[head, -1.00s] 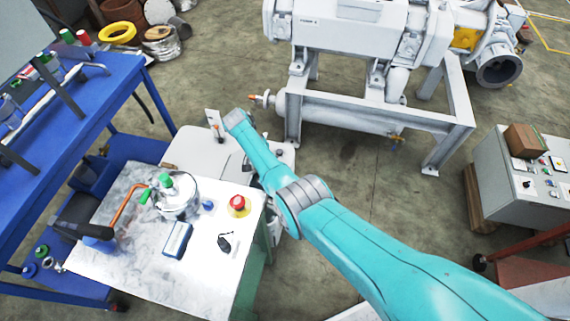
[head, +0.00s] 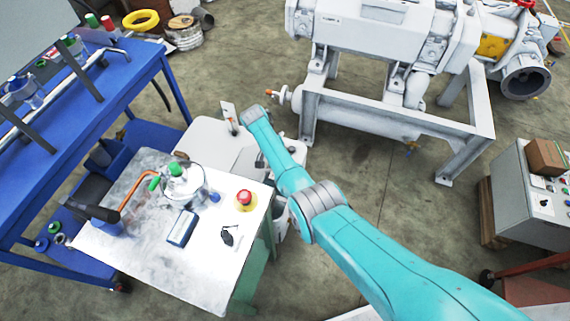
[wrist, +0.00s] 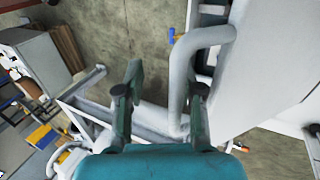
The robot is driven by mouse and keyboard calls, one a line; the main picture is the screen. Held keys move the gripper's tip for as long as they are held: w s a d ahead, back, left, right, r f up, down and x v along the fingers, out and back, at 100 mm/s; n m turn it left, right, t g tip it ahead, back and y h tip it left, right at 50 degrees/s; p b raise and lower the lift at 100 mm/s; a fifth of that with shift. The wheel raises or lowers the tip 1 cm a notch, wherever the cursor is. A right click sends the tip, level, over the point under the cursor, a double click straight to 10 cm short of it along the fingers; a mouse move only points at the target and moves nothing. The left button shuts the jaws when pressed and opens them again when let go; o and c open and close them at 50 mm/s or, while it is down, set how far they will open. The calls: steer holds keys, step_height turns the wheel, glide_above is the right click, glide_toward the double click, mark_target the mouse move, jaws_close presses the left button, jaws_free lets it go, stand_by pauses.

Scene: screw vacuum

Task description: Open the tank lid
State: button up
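A round metal pot with a green knob on its top (head: 183,186) stands on the white-topped table at the left in the head view. A white box-like unit (head: 212,143) lies just behind that table. I cannot tell which of these is the tank, and I see no lid standing open. My gripper (wrist: 165,80) is open and empty in the wrist view, its two fingers apart, with floor and white machine parts beyond them. In the head view my arm reaches over the right of the white unit, and its fingers cannot be made out.
The table top (head: 205,285) also holds a red button on a yellow base (head: 245,200), a blue box (head: 182,229) and a small black item. A blue workbench (head: 150,62) stands at the left. A large white machine frame (head: 400,120) stands behind. Floor is clear between machine and control box (head: 530,200).

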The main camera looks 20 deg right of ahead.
steer(key=w+a+f+v, duration=0.1)
steer(key=v, duration=0.9)
steer(key=shift+w+a+r, duration=0.15)
steer(key=shift+a+r, duration=0.2)
steer(key=shift+a, duration=0.1)
stand_by(0.6)
